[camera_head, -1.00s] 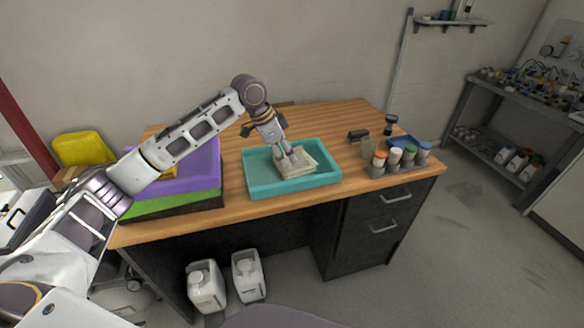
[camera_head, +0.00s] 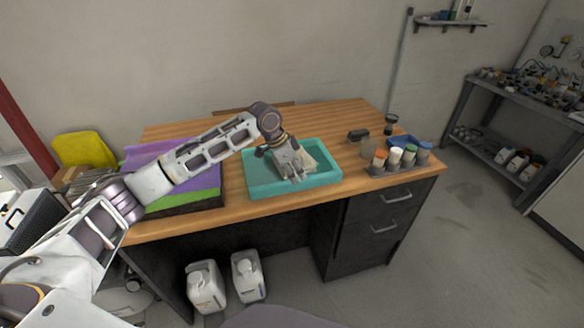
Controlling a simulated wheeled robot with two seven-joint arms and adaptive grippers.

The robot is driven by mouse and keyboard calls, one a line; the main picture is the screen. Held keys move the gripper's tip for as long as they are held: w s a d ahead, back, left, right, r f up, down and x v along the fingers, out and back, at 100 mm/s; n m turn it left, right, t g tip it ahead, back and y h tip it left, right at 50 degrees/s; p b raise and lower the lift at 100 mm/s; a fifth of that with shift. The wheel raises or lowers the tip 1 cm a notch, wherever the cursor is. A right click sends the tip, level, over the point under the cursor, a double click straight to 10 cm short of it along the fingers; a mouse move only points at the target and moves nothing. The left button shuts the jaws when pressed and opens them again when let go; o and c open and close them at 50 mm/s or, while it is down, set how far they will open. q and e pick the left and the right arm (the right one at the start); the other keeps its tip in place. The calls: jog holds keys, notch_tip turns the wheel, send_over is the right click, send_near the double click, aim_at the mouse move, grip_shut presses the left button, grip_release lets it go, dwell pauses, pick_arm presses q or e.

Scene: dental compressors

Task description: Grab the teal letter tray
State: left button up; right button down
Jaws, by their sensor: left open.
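The teal letter tray (camera_head: 262,188) lies flat on the wooden desk, near its front edge. A pale stack, like papers or cloth, lies inside it, partly hidden by my left gripper. My left gripper (camera_head: 295,181) is open and reaches over the tray, its fingertips pointing down toward the tray's front side. I cannot tell whether the fingers touch the tray. My right gripper is not in view.
Purple and green stacked trays (camera_head: 205,178) stand left of the teal tray, under my left arm. A grey rack (camera_head: 388,168) with several capped bottles stands to its right. The desk (camera_head: 330,118) is clear behind the tray. White jugs (camera_head: 206,287) stand on the floor below.

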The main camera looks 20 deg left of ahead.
aim_at(300, 180)
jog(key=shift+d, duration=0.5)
pick_arm(q)
jog(key=shift+w+d+f, duration=0.1)
jog(key=shift+d+f, duration=0.15)
jog(key=shift+f, duration=0.2)
jog(key=x, duration=0.3)
jog(key=shift+w+r, duration=0.1)
jog(key=shift+w+d+f, duration=0.1)
jog(key=shift+d+f, duration=0.15)
jog(key=shift+f, duration=0.35)
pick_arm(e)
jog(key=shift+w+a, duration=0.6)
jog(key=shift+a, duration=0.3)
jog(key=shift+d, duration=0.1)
